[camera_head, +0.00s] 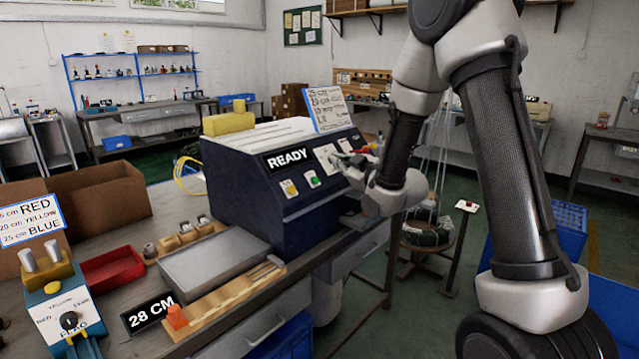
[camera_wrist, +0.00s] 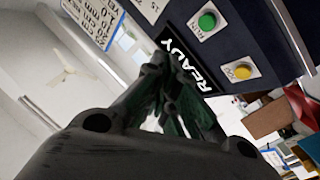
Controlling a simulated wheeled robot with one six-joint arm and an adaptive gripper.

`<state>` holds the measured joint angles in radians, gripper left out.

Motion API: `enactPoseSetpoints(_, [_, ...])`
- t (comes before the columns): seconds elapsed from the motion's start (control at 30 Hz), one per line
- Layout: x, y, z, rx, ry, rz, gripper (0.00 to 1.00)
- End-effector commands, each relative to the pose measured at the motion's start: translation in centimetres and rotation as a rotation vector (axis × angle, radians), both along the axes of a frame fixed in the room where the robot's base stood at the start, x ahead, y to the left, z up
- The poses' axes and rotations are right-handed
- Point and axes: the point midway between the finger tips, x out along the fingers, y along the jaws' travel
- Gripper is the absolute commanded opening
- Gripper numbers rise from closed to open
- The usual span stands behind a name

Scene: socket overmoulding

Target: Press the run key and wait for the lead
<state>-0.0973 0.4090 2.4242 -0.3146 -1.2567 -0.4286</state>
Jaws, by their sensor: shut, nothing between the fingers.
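The dark blue machine (camera_head: 240,190) stands on the bench, and its display (camera_head: 288,158) reads READY. Below the display are a green key (camera_head: 313,180) and a yellow key (camera_head: 289,188). My gripper (camera_head: 343,160) is shut and empty in front of the machine's front panel, right of the green key. In the wrist view its fingertips (camera_wrist: 158,68) point toward the panel beside the READY display. No finished lead is clearly visible.
A grey tray (camera_head: 215,258), a wooden fixture (camera_head: 240,300) and a 28 CM sign (camera_head: 149,313) lie before the machine. A red bin (camera_head: 112,270) and cardboard box (camera_head: 105,205) stand left. A small round stand (camera_head: 428,245) stands right of the bench.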

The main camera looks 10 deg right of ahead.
Motion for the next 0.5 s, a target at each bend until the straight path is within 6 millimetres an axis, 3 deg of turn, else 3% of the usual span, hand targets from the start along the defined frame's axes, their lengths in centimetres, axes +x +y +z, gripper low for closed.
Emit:
enactPoseSetpoints(0.13, [-0.07, 0.09, 1.17, 0.0, -0.054, 0.005, 0.0])
enactPoseSetpoints(0.5, [0.01, 0.13, 1.06, -0.008, -0.055, 0.004, 0.0])
